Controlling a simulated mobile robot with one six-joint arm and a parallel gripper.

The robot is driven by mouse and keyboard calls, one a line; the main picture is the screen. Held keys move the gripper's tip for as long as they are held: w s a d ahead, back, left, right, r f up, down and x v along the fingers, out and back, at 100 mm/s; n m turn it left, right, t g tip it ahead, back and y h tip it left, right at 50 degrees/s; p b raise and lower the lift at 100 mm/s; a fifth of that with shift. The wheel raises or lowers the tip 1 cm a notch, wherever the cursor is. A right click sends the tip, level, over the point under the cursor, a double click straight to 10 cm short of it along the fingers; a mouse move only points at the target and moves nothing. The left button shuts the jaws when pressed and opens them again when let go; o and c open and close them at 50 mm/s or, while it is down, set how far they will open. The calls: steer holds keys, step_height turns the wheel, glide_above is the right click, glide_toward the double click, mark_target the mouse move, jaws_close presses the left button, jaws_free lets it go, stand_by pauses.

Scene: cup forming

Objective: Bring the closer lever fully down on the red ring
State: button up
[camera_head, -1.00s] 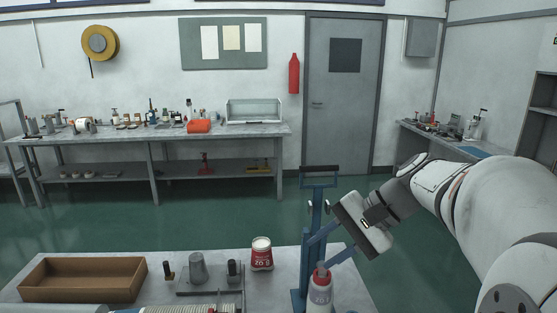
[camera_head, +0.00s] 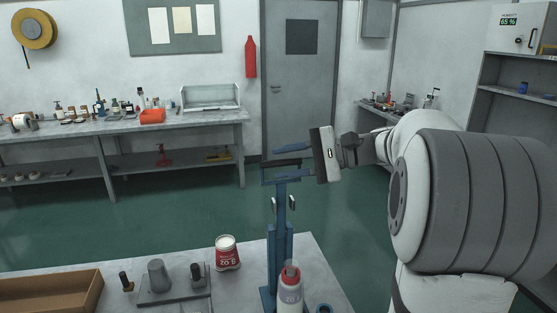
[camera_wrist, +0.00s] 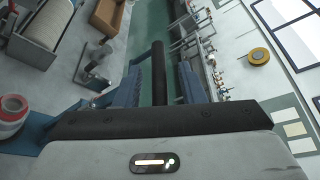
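The closer (camera_head: 279,245) is a blue upright stand on the near table. Its lever ends in a black crossbar handle (camera_head: 287,163), high at the top of the stand. My gripper (camera_head: 287,162) is level with the handle, one blue finger above it and one below. In the wrist view the black handle (camera_wrist: 159,75) runs between the two fingers, with gaps on both sides, so the gripper looks open around it. I cannot make out a separate red ring in the closer. A bottle (camera_head: 290,294) with a red collar stands before it and hides part of its base.
A red-and-white cup (camera_head: 227,252) stands left of the closer. Further left are a grey plate with several metal pieces (camera_head: 172,293) and a brown wooden tray (camera_head: 50,292). A back workbench (camera_head: 75,128) is beyond open green floor.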

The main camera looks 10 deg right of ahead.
steer(key=shift+w+a+f, duration=0.15)
steer(key=shift+w+a, duration=0.05)
steer(key=shift+a, duration=0.45)
jaws_close()
